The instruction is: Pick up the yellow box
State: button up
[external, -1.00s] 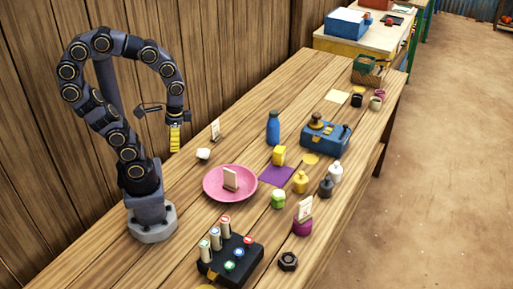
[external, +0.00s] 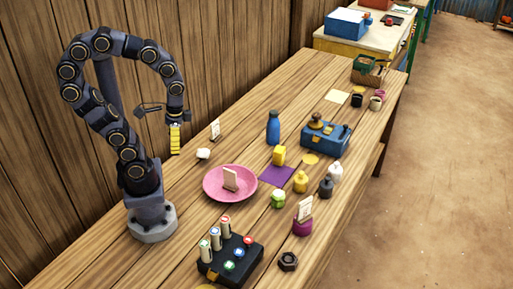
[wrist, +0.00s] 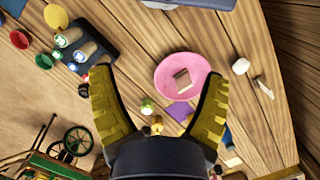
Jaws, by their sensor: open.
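The yellow box (external: 279,155) stands upright at the back edge of a purple square mat (external: 274,176) on the wooden table. My gripper (external: 174,151), with yellow fingers, hangs high above the table, to the left of the box and well apart from it. In the wrist view my gripper (wrist: 158,78) has its two fingers wide apart with nothing held between them. The purple mat (wrist: 178,111) shows between the fingers there; I cannot make out the yellow box clearly in that view.
A pink plate (external: 211,193) with a card block lies left of the mat. A blue bottle (external: 273,128) stands just behind the box, and a blue device (external: 327,138) is to its right. Small jars (external: 300,182) stand in front.

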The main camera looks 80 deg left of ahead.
jog(key=m+t+y, duration=0.3)
jog(key=m+y, duration=0.1)
jog(key=m, duration=1.5)
send_over(280, 154)
jog(key=s+d, duration=0.2)
jog(key=s, duration=0.4)
notch_tip(280, 154, down, 14)
jog(key=w+a+f+m, duration=0.1)
jog(key=f+m, duration=0.1)
jog(key=w+a+f+m+t, duration=0.1)
jog(key=w+f+m, duration=0.1)
jog(key=f, duration=0.1)
jog(key=w+f+m, duration=0.2)
jog(key=shift+w+a+f, duration=0.15)
jog(key=shift+a, duration=0.25)
jog(key=shift+w+a+f+t, duration=0.25)
jog(key=shift+f+t, duration=0.05)
jog(key=shift+f, duration=0.35)
jog(key=shift+x, duration=3.35)
jog(key=shift+s+d+f, duration=0.1)
jog(key=shift+s+d, duration=0.05)
jog(key=c, duration=1.2)
